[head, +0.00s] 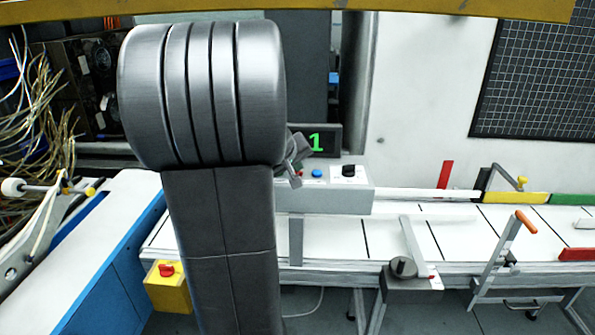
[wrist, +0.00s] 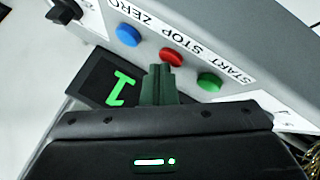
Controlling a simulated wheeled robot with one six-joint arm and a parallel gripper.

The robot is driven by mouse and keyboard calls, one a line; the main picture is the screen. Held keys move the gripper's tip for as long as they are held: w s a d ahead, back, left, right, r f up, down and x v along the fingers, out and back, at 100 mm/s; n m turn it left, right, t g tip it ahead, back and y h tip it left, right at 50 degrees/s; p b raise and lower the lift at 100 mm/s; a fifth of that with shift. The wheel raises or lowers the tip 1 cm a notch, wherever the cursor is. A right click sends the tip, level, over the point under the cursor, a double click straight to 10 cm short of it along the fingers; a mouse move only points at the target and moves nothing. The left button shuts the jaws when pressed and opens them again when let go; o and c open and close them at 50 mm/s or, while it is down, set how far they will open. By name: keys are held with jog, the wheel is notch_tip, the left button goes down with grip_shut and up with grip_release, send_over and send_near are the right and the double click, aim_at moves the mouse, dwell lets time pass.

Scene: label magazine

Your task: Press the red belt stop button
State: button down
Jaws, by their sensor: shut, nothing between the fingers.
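The red button (wrist: 172,56) sits beside the STOP label on a grey control panel (wrist: 235,45), between a blue button (wrist: 128,34) and a green button (wrist: 209,82). My gripper (wrist: 161,70) is shut and empty. In the wrist view its tips are right at the lower edge of the red button; I cannot tell whether they touch it. In the head view my gripper (head: 299,160) is at the left end of the grey control box (head: 340,198), largely hidden by my arm. The blue button (head: 317,173) shows there too.
A black knob (head: 349,171) stands on the control box, and a display (head: 317,141) showing a green 1 is behind it. A white belt (head: 385,240) runs in front. A yellow box with a red knob (head: 167,270) hangs at the belt's left end.

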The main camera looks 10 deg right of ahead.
jog(key=shift+r+p, duration=0.45)
jog(key=shift+r, duration=0.4)
notch_tip(320, 180, up, 5)
jog(key=p, duration=0.4)
jog(key=shift+s, duration=0.1)
